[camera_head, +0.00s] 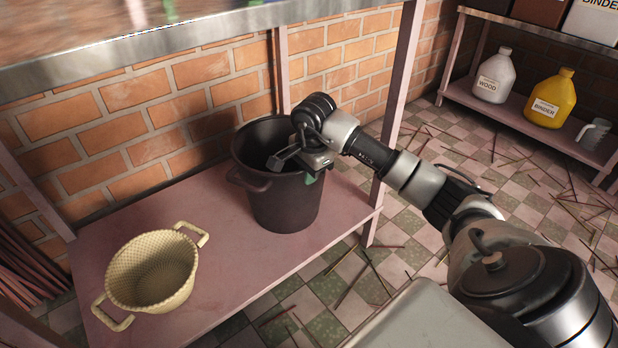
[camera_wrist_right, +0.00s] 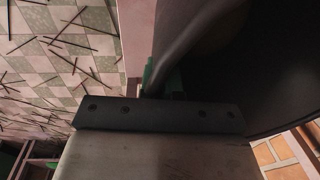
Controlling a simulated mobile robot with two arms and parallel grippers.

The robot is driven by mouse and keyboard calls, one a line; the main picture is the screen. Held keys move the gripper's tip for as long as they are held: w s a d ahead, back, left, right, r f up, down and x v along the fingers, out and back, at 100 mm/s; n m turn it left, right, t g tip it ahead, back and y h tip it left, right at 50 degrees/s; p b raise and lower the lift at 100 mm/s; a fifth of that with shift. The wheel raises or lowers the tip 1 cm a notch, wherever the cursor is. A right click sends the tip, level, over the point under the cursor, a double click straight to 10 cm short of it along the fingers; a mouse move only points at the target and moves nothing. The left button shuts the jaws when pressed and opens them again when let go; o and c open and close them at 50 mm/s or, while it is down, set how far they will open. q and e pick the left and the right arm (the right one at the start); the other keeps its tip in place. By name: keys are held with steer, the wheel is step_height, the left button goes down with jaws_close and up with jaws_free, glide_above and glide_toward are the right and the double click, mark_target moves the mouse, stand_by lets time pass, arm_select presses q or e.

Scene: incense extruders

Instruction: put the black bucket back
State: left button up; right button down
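The black bucket (camera_head: 282,205) stands upright on the lower pink shelf (camera_head: 235,262), close to the brick wall. My right gripper (camera_head: 312,176) is at the bucket's right side, by its rim. In the right wrist view, the bucket (camera_wrist_right: 275,70) fills the right part, and its handle (camera_wrist_right: 190,35) runs down between the green fingertips of my right gripper (camera_wrist_right: 163,78). The fingers are close together on the handle; the gripper body partly hides the contact. My left gripper is not in view.
A cream woven basket (camera_head: 152,275) with two handles sits on the same shelf, front left. The metal tabletop (camera_head: 190,42) overhangs the shelf, and a pink post (camera_head: 398,110) stands right of the bucket. White and yellow jugs (camera_head: 549,98) stand on another shelf. Thin sticks litter the floor.

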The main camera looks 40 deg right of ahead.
steer(key=shift+r, duration=0.1)
steer(key=c, duration=1.7)
jaws_free()
steer(key=shift+c, duration=0.2)
steer(key=o, duration=0.4)
